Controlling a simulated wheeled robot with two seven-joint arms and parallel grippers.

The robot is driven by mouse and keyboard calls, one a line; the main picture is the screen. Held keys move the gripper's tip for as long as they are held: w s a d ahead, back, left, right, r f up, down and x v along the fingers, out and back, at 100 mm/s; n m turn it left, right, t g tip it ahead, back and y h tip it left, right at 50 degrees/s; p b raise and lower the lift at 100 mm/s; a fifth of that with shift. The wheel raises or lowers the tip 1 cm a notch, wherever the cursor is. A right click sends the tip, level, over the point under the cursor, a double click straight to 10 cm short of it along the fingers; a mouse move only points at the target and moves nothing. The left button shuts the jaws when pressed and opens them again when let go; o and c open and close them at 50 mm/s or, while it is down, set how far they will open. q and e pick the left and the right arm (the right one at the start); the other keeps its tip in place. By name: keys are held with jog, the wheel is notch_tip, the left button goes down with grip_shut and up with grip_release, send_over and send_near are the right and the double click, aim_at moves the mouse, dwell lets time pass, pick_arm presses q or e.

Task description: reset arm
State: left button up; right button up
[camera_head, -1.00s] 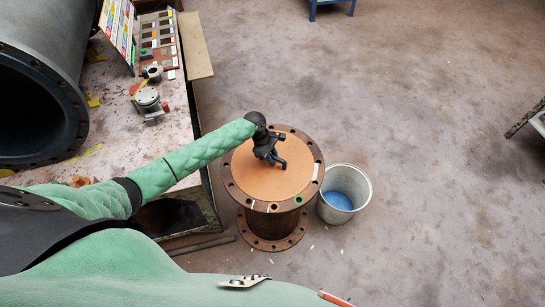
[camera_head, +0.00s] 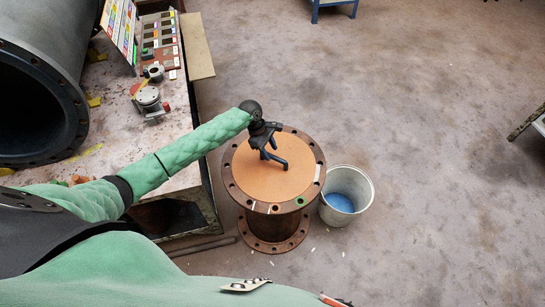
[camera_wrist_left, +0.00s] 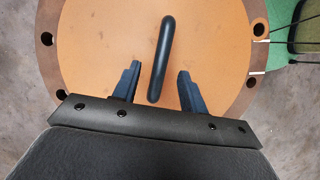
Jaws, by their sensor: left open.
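My left gripper (camera_head: 274,162) hangs above the orange-brown round top of a flanged, rust-coloured pipe piece (camera_head: 262,205). Its two dark fingers are apart in the left wrist view (camera_wrist_left: 159,72). A dark rounded rod (camera_wrist_left: 162,58) shows between the fingers there, against the orange face (camera_wrist_left: 215,45). I cannot tell whether the rod touches a finger; no finger is closed on it. The rod cannot be told apart from the fingers in the head view. My right gripper is not in view.
A grey bucket with blue inside (camera_head: 346,195) stands close right of the pipe piece. A workbench (camera_head: 120,135) at left carries a large dark pipe (camera_head: 60,75), a metal fitting (camera_head: 150,100) and a colour-sample board (camera_head: 120,30). Open floor lies to the right.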

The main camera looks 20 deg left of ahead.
pick_arm(q)
jog(key=shift+v, duration=1.4)
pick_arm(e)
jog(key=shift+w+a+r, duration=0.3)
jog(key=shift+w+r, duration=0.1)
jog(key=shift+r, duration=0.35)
